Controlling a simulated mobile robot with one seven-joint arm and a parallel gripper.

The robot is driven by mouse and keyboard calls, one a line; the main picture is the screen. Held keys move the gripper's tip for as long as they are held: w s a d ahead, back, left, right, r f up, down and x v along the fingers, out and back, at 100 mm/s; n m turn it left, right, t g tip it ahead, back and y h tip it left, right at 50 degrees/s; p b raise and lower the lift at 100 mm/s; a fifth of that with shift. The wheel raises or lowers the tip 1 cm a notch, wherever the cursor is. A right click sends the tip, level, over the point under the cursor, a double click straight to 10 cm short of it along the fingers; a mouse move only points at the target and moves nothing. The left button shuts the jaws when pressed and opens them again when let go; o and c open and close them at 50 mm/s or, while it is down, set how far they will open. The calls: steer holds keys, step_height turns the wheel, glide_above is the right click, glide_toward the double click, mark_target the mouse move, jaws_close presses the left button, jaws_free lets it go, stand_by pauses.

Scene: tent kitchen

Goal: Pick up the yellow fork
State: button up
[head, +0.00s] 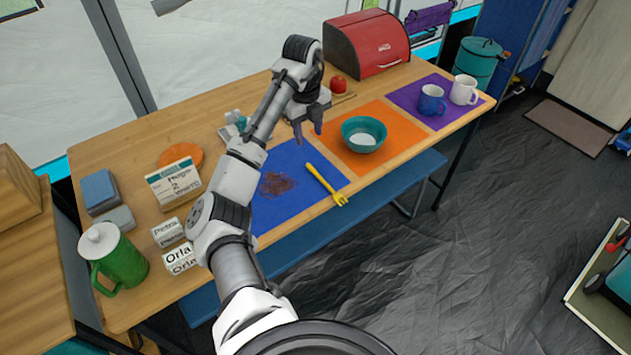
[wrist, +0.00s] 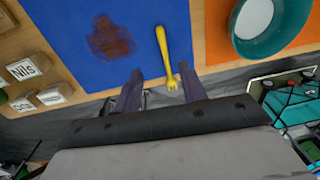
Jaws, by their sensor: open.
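The yellow fork (head: 327,184) lies on the right part of the blue mat (head: 266,222), with its tines at the mat's front edge by the table edge. In the wrist view the fork (wrist: 162,50) shows near the middle, its tines low in the picture toward my gripper. My gripper (head: 308,133) is open and empty, raised above the table behind the fork in the head view. In the wrist view its two fingers (wrist: 157,84) point toward the fork, with the tines appearing between them. They look apart from it; the exact height gap is hard to tell.
A teal bowl (head: 363,134) stands on the orange mat (head: 393,122) right of the fork. Two mugs (head: 432,100) stand on the purple mat. A brown stain (head: 277,183) marks the blue mat. Labelled boxes (head: 174,184) and a green pitcher (head: 119,260) stand left. A blue bench (head: 390,188) runs along the front.

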steer(key=p, duration=0.1)
glide_above(313, 168)
steer(key=f, duration=0.8)
steer(key=shift+s+a, duration=0.25)
steer(key=shift+a, duration=0.05)
steer(key=shift+w+d+f+p, duration=0.1)
steer(key=shift+f+p, duration=0.55)
steer(key=shift+f, duration=0.7)
steer(key=shift+w+d+f+p, duration=0.1)
steer(key=shift+f+p, duration=0.5)
steer(key=shift+f, duration=0.7)
jaws_close()
